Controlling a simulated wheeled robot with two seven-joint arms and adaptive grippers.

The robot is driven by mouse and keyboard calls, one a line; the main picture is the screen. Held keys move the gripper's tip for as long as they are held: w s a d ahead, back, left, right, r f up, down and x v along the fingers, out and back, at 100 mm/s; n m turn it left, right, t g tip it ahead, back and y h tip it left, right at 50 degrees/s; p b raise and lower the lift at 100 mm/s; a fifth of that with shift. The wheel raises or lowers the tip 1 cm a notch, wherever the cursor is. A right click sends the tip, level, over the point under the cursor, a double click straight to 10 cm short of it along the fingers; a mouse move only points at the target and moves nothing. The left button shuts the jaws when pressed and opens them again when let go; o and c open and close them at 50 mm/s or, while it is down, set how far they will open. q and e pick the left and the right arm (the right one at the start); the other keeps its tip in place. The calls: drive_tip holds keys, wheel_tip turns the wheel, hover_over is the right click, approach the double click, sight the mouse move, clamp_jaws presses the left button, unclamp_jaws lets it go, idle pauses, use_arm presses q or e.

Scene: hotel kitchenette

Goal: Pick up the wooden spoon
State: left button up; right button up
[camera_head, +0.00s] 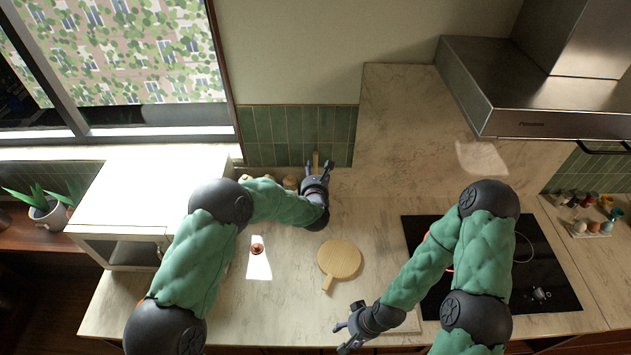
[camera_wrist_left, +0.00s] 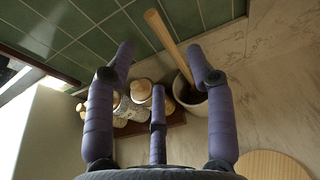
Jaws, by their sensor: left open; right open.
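The wooden spoon (camera_wrist_left: 166,42) stands tilted in a pale cup (camera_wrist_left: 192,106) in the left wrist view; its lower end is hidden inside the cup. In the head view a short piece of the spoon (camera_head: 316,159) shows against the green tiles, just beyond my left gripper. My left gripper (camera_head: 318,168) is open and empty at the back of the counter. In the left wrist view its fingers (camera_wrist_left: 160,58) are spread, with the spoon appearing between the upper two, closer to the right one; contact is not visible. My right gripper (camera_head: 341,338) is open and empty near the counter's front edge.
Several jars (camera_wrist_left: 138,92) stand left of the cup by the tiled wall (camera_head: 285,135). A round wooden board (camera_head: 339,258) lies mid-counter, with a small reddish-brown object (camera_head: 257,249) to its left. A black cooktop (camera_head: 545,265) is at right, under a steel hood (camera_head: 540,100).

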sight(315, 161)
use_arm(q)
drive_tip(key=p+x, duration=0.1)
drive_tip(key=x, duration=0.3)
drive_tip(key=shift+w+f, duration=0.15)
drive_tip(key=shift+w, duration=0.1)
use_arm(e)
drive_tip(key=shift+r, duration=0.85)
drive_tip(key=shift+r+p, duration=0.75)
drive_tip(key=shift+p, duration=0.25)
use_arm(q)
drive_tip(key=shift+x, duration=2.7)
use_arm(e)
drive_tip(key=shift+r, duration=0.1)
use_arm(q)
drive_tip(key=shift+a, duration=0.15)
clamp_jaws()
